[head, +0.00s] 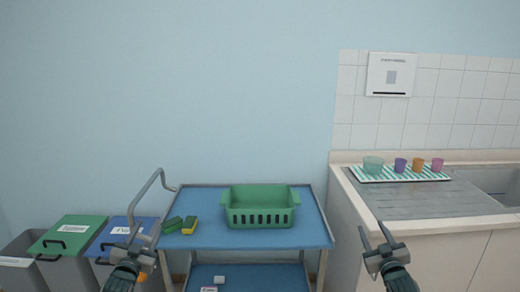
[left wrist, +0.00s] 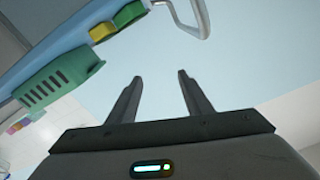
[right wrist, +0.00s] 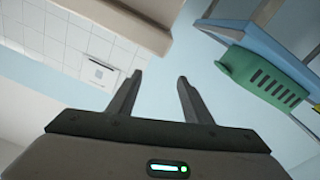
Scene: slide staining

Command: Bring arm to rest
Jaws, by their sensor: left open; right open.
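My left gripper (head: 135,241) is open and empty in front of the blue trolley's left side, near its bent metal handle. Its two fingers stand apart in the left wrist view (left wrist: 160,95), with nothing between them. My right gripper (head: 376,237) is open and empty in front of the counter's left end. Its fingers are also apart and empty in the right wrist view (right wrist: 160,95). Neither gripper appears to touch anything.
A blue trolley (head: 215,236) carries a green basket (head: 260,197) and two sponges (head: 189,225). Lidded bins (head: 72,229) stand at left. A counter (head: 345,212) at right holds a striped mat (head: 385,175) with several cups (head: 400,164) beside a sink (head: 497,183).

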